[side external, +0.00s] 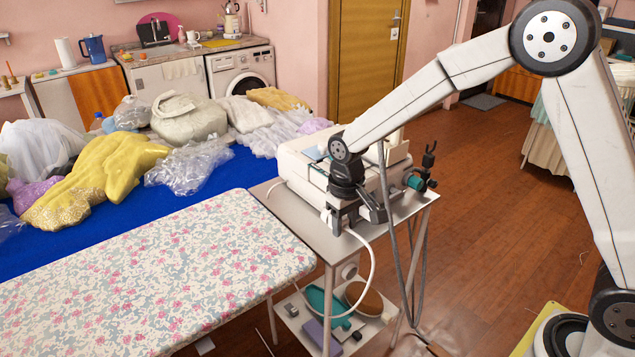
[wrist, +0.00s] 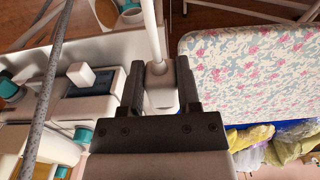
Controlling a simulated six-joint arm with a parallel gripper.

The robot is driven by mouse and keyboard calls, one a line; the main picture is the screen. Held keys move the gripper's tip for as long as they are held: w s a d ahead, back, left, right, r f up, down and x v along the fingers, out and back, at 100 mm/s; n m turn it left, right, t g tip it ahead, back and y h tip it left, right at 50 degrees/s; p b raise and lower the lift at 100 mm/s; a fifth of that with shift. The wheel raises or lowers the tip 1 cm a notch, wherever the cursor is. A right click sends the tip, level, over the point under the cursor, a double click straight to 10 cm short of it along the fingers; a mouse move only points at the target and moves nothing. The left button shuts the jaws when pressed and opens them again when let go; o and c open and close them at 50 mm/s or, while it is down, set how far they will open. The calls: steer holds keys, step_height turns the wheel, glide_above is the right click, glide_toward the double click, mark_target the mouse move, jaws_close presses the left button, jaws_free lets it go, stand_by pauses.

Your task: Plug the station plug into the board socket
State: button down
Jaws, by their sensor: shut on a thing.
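My gripper (side external: 355,221) is at the front edge of the small metal cart, beside the white station. In the wrist view, my gripper (wrist: 160,84) has its two dark fingers on either side of a white plug (wrist: 161,96), shut on it. A thick white cable (wrist: 153,35) leaves the plug toward the top of that view. In the side view the white cable (side external: 371,262) curves down from my gripper past the cart's edge; the plug itself is mostly hidden by the fingers there. I cannot make out the board socket in either view.
The white station (side external: 296,168) stands on the cart (side external: 263,189). A floral ironing board (side external: 170,275) lies to the left. A grey hose (side external: 388,200) hangs by my arm. Pans (side external: 325,303) sit on the lower shelf. Bagged clothes (side external: 105,170) cover the blue table behind.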

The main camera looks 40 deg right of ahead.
steer(key=s+d, duration=0.6)
steer(key=s, duration=0.5)
step_height(320, 180, down, 21)
steer(key=shift+w, duration=0.3)
steer(key=shift+r, duration=0.1)
stand_by(0.4)
steer(key=shift+w, duration=0.1)
steer(key=shift+w, duration=2.7)
